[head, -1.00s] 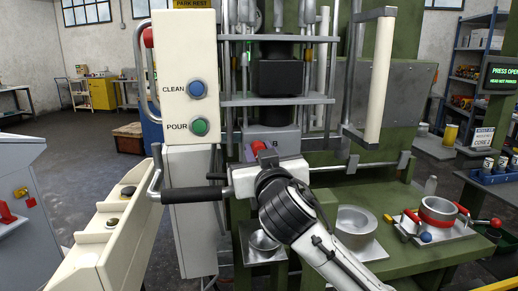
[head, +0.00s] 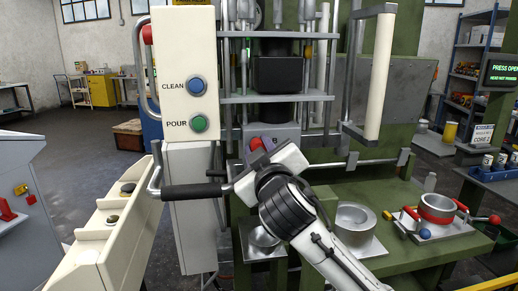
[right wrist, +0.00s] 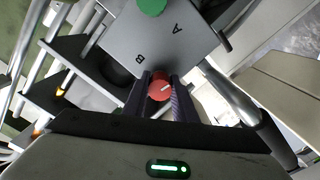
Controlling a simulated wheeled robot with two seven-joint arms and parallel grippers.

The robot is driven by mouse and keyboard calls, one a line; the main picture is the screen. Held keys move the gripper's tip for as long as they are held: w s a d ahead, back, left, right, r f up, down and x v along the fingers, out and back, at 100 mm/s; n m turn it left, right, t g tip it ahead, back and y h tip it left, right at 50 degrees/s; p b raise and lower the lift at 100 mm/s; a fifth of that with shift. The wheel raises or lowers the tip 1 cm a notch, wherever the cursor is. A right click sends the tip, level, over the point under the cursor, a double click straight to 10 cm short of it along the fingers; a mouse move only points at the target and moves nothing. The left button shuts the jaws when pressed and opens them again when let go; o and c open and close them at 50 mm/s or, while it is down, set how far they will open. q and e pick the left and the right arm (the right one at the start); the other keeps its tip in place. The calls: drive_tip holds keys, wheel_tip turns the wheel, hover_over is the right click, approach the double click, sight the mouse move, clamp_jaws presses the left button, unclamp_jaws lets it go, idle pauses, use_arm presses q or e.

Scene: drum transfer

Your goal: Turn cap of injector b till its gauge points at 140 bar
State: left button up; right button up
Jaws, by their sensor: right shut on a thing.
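The red cap (head: 256,143) of injector B sits on a grey block (head: 283,135) marked B, at the middle of the head view. In the right wrist view the red cap (right wrist: 160,88) carries a white pointer mark, and the letter B stands beside it on the grey face (right wrist: 150,45). My right gripper (right wrist: 162,97) is shut on the red cap, one dark finger on each side. In the head view my right gripper (head: 261,151) is tilted, its right side higher. A green cap (right wrist: 152,5) shows near the letter A. I cannot read any gauge value. My left gripper is not in view.
A bar with a black grip (head: 192,191) runs close to my right gripper's left side. A cream panel (head: 188,80) with CLEAN and POUR buttons stands to the left. Metal rods and shelves (head: 275,98) rise above. Steel pots (head: 352,222) stand on the green bench below right.

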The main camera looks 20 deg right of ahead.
drive_tip(key=o, duration=1)
drive_tip(key=shift+o, duration=0.2)
drive_tip(key=shift+s, duration=0.1)
drive_tip(key=s+a+b, duration=0.1)
drive_tip(key=s, duration=0.9)
drive_tip(key=shift+a+b, duration=0.3)
drive_tip(key=shift+b, duration=0.05)
